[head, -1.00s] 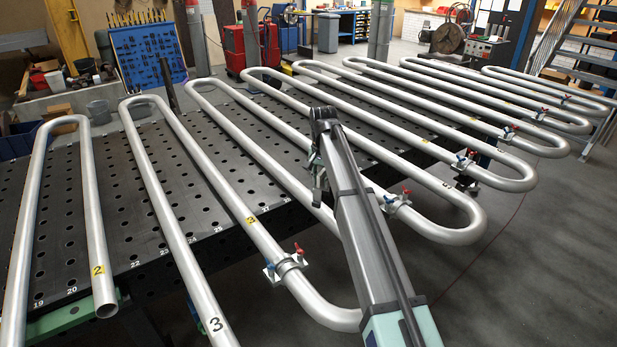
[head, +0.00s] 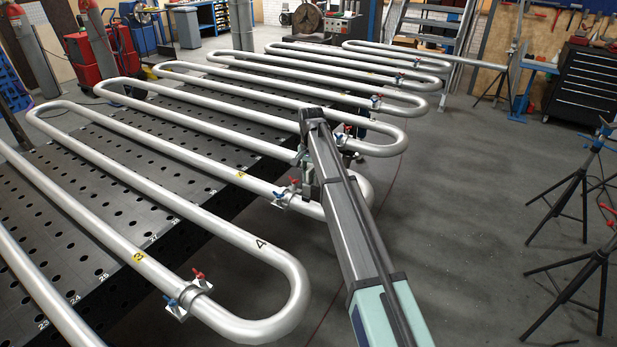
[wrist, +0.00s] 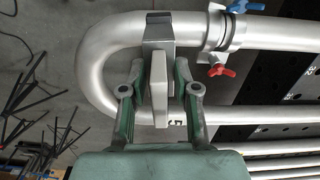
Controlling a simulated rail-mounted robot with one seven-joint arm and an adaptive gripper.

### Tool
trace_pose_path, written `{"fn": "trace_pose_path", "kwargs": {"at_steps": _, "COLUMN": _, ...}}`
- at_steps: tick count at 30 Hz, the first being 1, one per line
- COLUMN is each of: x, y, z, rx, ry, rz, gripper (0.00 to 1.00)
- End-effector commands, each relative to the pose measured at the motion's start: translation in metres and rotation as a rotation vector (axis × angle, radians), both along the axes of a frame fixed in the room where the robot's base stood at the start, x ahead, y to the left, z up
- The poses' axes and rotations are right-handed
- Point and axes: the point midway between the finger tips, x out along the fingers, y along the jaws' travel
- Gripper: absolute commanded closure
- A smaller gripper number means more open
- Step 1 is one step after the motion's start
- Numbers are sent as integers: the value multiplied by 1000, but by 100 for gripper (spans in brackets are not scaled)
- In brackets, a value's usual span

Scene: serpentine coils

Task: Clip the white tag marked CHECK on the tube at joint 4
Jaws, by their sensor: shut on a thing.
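My gripper (wrist: 160,80) is shut on a pale, plain-sided tag (wrist: 160,92) in the wrist view. A grey clip piece (wrist: 158,28) at the tag's far end overlaps the silver tube (wrist: 194,30) near its bend. I cannot tell whether it is seated around the tube. No CHECK lettering shows. To the right is a tube clamp (wrist: 222,34) with blue and red handles. In the head view, my gripper (head: 308,168) is beside the clamp (head: 285,196) near a yellow label 4 (head: 240,174); my arm hides the tag and part of the bend.
A black 5 marks the neighbouring tube leg (wrist: 240,113) in the wrist view. A clamp (head: 185,300) near a yellow 3 sits at the front. The perforated table (head: 60,215) is at left; the floor (head: 460,230) at right is mostly clear, with tripod stands (head: 575,190).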

Motion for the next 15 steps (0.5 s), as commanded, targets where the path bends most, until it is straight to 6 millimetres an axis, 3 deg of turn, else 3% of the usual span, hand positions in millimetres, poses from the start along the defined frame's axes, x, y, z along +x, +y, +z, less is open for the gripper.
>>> {"fn": "trace_pose_path", "kwargs": {"at_steps": 15, "x": 6, "y": 6, "z": -20, "rx": -1, "ry": 1, "rz": -56, "gripper": 100}}
